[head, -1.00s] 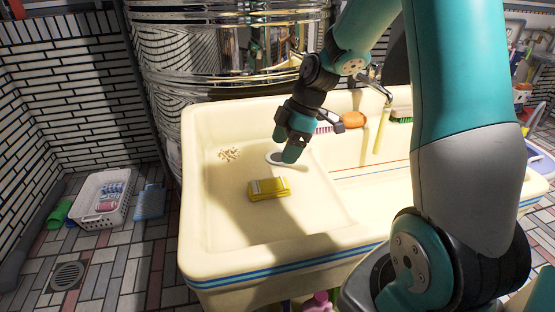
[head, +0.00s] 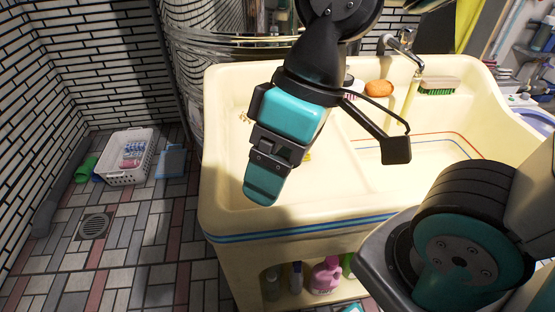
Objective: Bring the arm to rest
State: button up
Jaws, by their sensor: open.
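My gripper (head: 262,190) hangs in front of the cream sink (head: 225,222), large in the head view and pointing down. It is seen from the side, so one finger mostly covers the other. No object shows in it. My arm comes down from the top of the picture and is raised over the sink's near side. A small bit of the yellow packet (head: 308,157) shows behind my gripper, in the basin. The rest of the packet is hidden.
An orange sponge (head: 379,88) and a green brush (head: 438,87) lie on the sink's back ledge by the faucet (head: 404,45). Bottles (head: 326,274) stand beneath the sink. A white basket (head: 127,157) is on the floor at left. The tiled floor (head: 130,250) nearby is clear.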

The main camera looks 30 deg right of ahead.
notch_tip(320, 180, up, 8)
jog(key=p, duration=0.7)
jog(key=shift+f+p, duration=0.2)
jog(key=shift+p, duration=0.1)
